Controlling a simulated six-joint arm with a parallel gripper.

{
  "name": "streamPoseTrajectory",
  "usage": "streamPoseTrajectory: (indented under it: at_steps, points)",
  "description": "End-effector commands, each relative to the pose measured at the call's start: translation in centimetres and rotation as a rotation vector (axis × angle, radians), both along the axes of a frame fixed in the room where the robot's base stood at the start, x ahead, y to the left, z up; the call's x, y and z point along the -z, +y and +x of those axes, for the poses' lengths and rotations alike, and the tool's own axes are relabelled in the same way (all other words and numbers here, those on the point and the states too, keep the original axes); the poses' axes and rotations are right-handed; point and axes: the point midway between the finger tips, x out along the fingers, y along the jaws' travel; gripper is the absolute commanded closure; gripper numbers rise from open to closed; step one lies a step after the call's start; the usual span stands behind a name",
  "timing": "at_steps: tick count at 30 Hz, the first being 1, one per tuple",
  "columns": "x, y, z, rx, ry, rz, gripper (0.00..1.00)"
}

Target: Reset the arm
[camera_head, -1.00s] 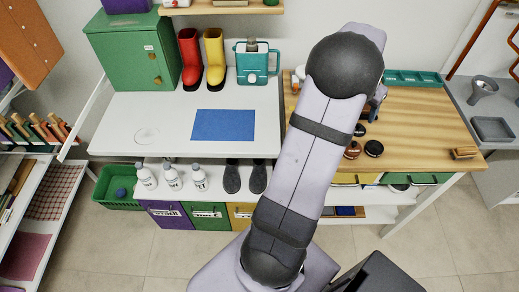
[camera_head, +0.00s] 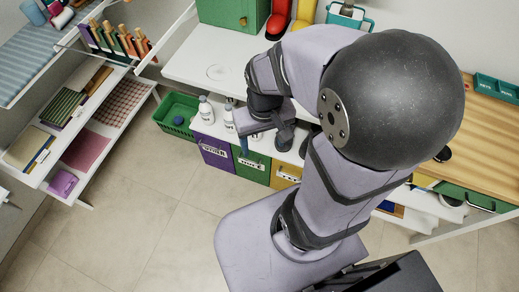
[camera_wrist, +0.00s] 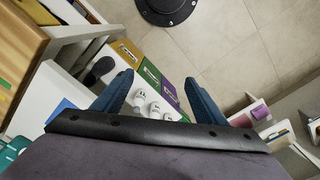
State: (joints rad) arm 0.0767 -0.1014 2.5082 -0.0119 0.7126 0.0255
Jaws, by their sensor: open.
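My gripper (camera_wrist: 158,80) shows its two blue fingers in the wrist view, spread apart with nothing between them. In the head view my gripper (camera_head: 243,145) hangs in front of the lower shelf, partly hidden behind my own wrist. My arm is folded, with its large dark joint close to the head camera. In the wrist view, white bottles (camera_wrist: 140,98) stand on the shelf beyond the fingers, apart from them.
White bottles (camera_head: 206,110) stand on the shelf above the purple drawer (camera_head: 214,152), green drawer (camera_head: 252,168) and yellow drawer (camera_head: 288,175). A green basket (camera_head: 177,112) is to their left. The white table (camera_head: 195,62) and wooden counter (camera_head: 490,115) are behind. The tiled floor (camera_head: 150,220) is clear.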

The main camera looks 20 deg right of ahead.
Motion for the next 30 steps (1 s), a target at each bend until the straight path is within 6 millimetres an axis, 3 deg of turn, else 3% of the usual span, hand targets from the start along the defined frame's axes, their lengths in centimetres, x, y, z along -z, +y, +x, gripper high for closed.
streamPoseTrajectory:
  at_steps: [6,20,26,30]
  points:
    - [0.4,2.0,-1.9,-0.093,0.021,0.007,0.34]
    - [0.7,2.0,-1.9,-0.094,0.022,0.007,0.34]
    - [2.9,2.0,-1.9,-0.093,0.022,0.007,0.34]
    - [5.8,2.0,-1.9,-0.093,0.022,0.007,0.34]
